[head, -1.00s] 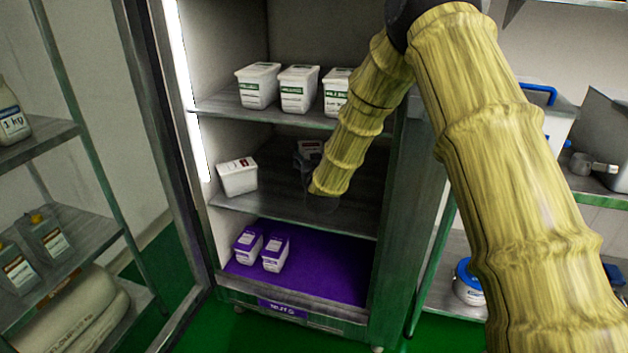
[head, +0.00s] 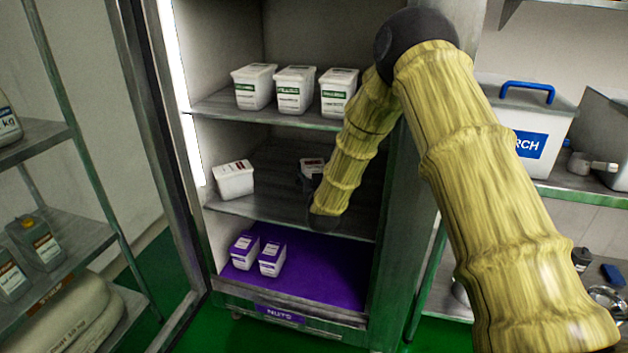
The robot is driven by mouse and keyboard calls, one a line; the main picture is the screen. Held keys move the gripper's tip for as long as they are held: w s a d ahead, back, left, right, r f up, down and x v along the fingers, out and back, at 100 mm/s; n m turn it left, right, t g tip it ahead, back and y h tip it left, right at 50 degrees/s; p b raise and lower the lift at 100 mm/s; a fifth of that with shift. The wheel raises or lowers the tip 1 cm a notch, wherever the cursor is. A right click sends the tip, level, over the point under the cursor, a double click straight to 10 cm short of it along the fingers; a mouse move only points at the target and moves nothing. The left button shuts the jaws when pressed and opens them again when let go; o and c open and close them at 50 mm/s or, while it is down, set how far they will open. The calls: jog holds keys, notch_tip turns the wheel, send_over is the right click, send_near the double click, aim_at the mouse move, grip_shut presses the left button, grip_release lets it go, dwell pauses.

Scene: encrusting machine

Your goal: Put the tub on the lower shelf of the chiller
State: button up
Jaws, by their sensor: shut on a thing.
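The chiller (head: 388,270) stands open, with an upper shelf (head: 215,108), a lower shelf (head: 235,206) and a purple floor. My arm reaches in over the lower shelf. My gripper (head: 307,182) is a small dark shape there, mostly hidden behind my own arm. It is shut on a white tub with a dark red label (head: 312,166), of which only the top and label show. I cannot tell whether its base touches the shelf. Another white tub with a red label (head: 234,181) stands at the left of the same shelf.
Three green-labelled tubs (head: 295,91) stand on the upper shelf. Two purple-labelled tubs (head: 257,254) stand on the purple floor (head: 320,280) above a NUTS sign. The open door (head: 165,150) is at the left. Clear shelf lies between the two red-labelled tubs.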

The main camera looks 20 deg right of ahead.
jog(key=shift+w+f, duration=0.1)
jog(key=shift+f, duration=1.05)
jog(key=shift+f, duration=0.1)
jog(key=o, duration=2)
jog(key=v, duration=1.2)
